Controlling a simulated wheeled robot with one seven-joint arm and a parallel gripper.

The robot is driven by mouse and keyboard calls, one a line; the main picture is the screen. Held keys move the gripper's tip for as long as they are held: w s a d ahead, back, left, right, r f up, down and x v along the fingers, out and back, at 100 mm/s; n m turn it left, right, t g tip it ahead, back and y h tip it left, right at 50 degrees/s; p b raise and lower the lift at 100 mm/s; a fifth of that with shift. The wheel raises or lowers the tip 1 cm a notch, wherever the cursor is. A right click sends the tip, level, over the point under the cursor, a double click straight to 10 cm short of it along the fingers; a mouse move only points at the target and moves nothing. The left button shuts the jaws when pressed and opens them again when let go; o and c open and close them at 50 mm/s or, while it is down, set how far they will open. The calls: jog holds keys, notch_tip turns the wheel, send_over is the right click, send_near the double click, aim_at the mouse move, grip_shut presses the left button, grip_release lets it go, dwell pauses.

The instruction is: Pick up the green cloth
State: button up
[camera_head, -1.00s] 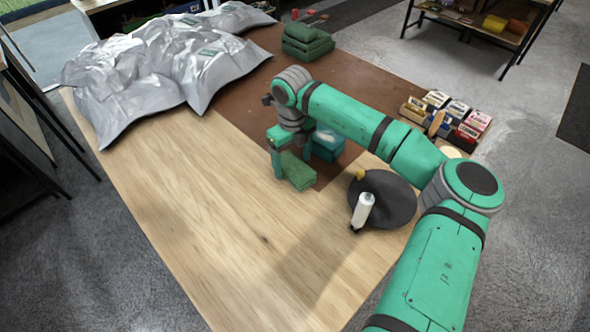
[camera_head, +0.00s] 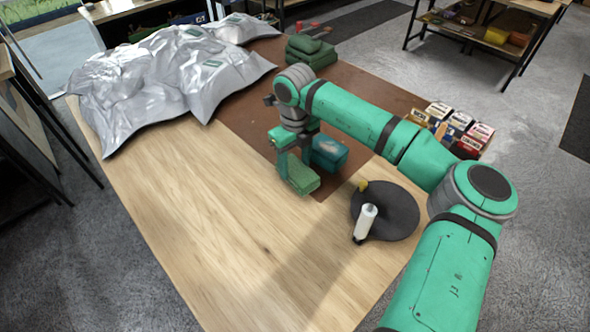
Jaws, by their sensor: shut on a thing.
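The green cloth (camera_head: 300,178) is a folded, light green block in the middle of the table. My gripper (camera_head: 293,162) points down over it and is shut on it. The cloth's top and far side are partly hidden by the fingers. I cannot tell for sure whether the cloth is clear of the table top.
A teal box (camera_head: 330,152) stands just right of the cloth. A round dark mat (camera_head: 398,215) holds a white bottle (camera_head: 366,220) and a small yellow item. Silver bags (camera_head: 165,75) cover the far left. Darker green folded cloths (camera_head: 310,55) lie at the back. Small boxes (camera_head: 462,122) stand at right.

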jog(key=s+a+r, duration=0.2)
jog(key=s+r, duration=0.7)
jog(key=s, duration=0.4)
jog(key=shift+s+a+r, duration=0.2)
jog(key=shift+s+r, duration=0.15)
jog(key=o, duration=0.5)
jog(key=c, duration=0.4)
